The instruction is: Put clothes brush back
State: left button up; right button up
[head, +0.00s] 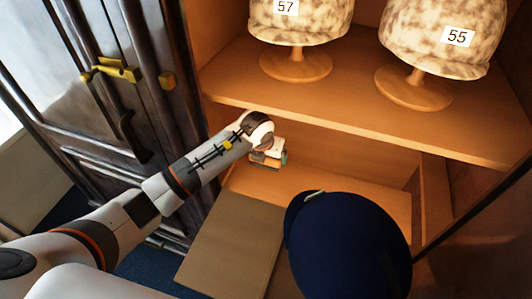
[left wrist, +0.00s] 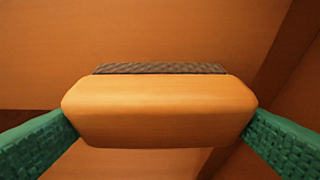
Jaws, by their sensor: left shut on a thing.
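The clothes brush (left wrist: 160,112) has a light wooden body with a dark bristle strip along its far edge in the left wrist view. My left gripper (left wrist: 158,125) has green textured fingers, one at each end of the brush, and is shut on it. In the head view my left gripper (head: 270,159) reaches into the lower compartment of the wooden cabinet (head: 330,125), under the shelf. The brush is small there and partly hidden by the gripper. My right gripper is not in view.
Two mottled hats, tagged 57 (head: 297,22) and 55 (head: 445,35), sit on wooden stands on the shelf above. A dark blue rounded object (head: 350,245) stands in front, beside a flat brown panel (head: 232,245). A dark door with brass fittings (head: 130,75) is at left.

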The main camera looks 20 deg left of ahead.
pick_arm(q)
jog(key=shift+f, duration=0.15)
jog(key=o, duration=0.7)
jog(key=shift+r, duration=0.2)
jog(key=shift+s+r+b, duration=0.15)
jog(key=shift+r+b, duration=0.2)
jog(key=shift+b, duration=0.05)
jog(key=s+b, duration=0.2)
jog(key=s, duration=1)
jog(key=shift+s+r, duration=0.15)
